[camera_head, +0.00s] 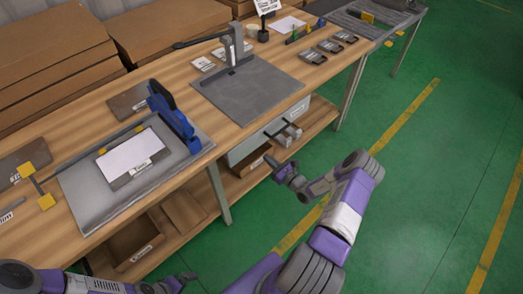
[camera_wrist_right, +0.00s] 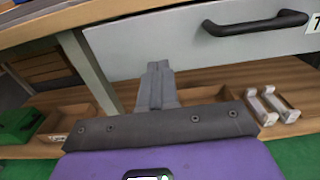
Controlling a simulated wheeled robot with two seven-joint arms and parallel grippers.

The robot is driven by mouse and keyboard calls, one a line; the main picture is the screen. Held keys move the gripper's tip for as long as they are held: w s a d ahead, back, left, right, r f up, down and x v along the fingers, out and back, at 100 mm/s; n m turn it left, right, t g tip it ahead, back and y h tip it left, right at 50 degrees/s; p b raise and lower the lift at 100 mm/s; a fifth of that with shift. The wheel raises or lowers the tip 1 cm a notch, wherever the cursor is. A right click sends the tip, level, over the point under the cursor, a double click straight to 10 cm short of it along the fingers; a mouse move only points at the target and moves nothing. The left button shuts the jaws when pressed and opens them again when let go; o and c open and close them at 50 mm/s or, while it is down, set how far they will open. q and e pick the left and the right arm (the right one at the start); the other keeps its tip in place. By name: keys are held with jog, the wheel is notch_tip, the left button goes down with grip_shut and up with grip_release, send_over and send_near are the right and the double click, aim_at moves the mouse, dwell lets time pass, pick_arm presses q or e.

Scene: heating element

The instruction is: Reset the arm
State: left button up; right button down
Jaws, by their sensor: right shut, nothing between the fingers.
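My right arm (camera_head: 345,215) reaches up from the bottom and bends left at the wrist. My right gripper (camera_head: 271,163) is beside the front of the workbench, near the drawer (camera_head: 252,140). In the right wrist view my right gripper (camera_wrist_right: 158,68) is shut and empty, in front of the drawer face (camera_wrist_right: 180,45) and below and left of its black handle (camera_wrist_right: 256,24). Any contact with the drawer cannot be told. My left gripper (camera_head: 183,279) is low at the bottom edge, in front of the bench; its jaws are too small to read.
The wooden workbench (camera_head: 185,68) holds a grey plate with a blue-handled tool (camera_head: 172,115) and a dark plate with an upright press (camera_head: 233,50). Brown bins and pale metal brackets (camera_wrist_right: 285,104) sit on the lower shelf. Green floor (camera_head: 440,150) is open at right.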

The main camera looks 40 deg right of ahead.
jog(key=s, duration=0.5)
jog(key=shift+s+d+f+p, duration=0.1)
jog(key=shift+s+d+p, duration=0.1)
jog(key=shift+s+p, duration=0.1)
jog(key=s+a+f+n+g+y, duration=0.2)
jog(key=a+n+g+y, duration=0.75)
jog(key=a, duration=1.25)
jog(key=s+a+f+n+g+h, duration=0.1)
jog(key=s+a+n+g+h, duration=0.6)
jog(key=n, duration=1.6)
jog(key=s+a+g, duration=0.1)
jog(key=s+a, duration=0.3)
jog(key=shift+s+a+f, duration=0.15)
jog(key=shift+s+a, duration=0.05)
jog(key=shift+a, duration=0.15)
